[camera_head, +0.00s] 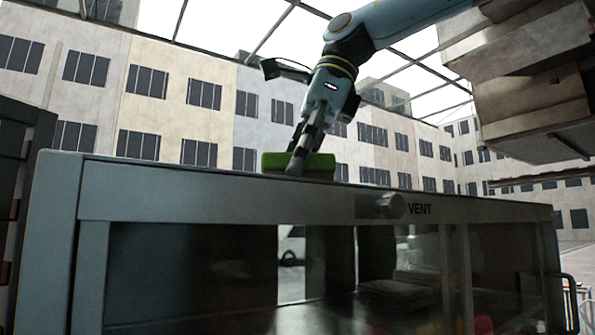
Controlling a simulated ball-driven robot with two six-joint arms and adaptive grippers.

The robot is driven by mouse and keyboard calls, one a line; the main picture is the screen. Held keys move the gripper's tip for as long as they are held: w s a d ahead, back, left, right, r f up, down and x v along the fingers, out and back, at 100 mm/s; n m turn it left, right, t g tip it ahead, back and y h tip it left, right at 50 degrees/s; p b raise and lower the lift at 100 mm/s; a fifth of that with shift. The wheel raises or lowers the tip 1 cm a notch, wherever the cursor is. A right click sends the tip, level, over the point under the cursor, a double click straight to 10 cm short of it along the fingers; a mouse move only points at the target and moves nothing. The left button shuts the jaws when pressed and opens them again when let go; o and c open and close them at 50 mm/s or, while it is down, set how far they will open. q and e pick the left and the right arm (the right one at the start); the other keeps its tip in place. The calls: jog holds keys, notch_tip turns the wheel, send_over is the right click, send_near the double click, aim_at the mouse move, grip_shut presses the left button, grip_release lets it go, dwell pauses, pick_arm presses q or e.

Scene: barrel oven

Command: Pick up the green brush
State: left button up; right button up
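The green brush (321,163) appears as a green block on the top edge of the metal cabinet marked VENT (232,196). My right gripper (297,160) reaches down from the upper right, and its fingers cross in front of the brush near its middle. I cannot tell whether a finger is behind the brush, or whether the fingers are closed on it. The lower side of the brush is partly hidden by the cabinet's edge. My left gripper is out of view.
A round knob (389,206) sticks out of the cabinet front left of the word VENT. Below it are dark glass panels (190,265). A blocky metal structure (530,85) hangs at the upper right. The cabinet top looks clear left of the brush.

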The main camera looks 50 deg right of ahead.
jog(key=r+p, duration=0.1)
jog(key=r, duration=0.1)
jog(key=r+p, duration=0.2)
jog(key=r, duration=0.1)
jog(key=shift+d+r+p, duration=0.2)
jog(key=shift+r+p, duration=0.05)
jog(key=shift+p, duration=0.05)
jog(key=shift+s+d+r+b, duration=0.15)
jog(key=shift+s+d+b, duration=0.1)
jog(key=shift+d+b, duration=0.25)
jog(key=shift+s+d+r+b, duration=0.15)
jog(key=shift+s+d+b, duration=0.05)
jog(key=shift+d+b, duration=0.25)
jog(key=shift+s+d+r+b, duration=0.3)
jog(key=shift+s+d+r, duration=0.5)
jog(key=shift+d, duration=0.55)
jog(key=shift+s+d+r+b, duration=0.3)
jog(key=shift+s+d+r, duration=0.35)
jog(key=shift+d+r, duration=0.55)
jog(key=shift+s+d+r+b, duration=0.3)
jog(key=shift+s+d+r, duration=0.4)
jog(key=shift+d, duration=0.85)
jog(key=o, duration=0.5)
jog(key=shift+c, duration=0.2)
jog(key=c, duration=0.3)
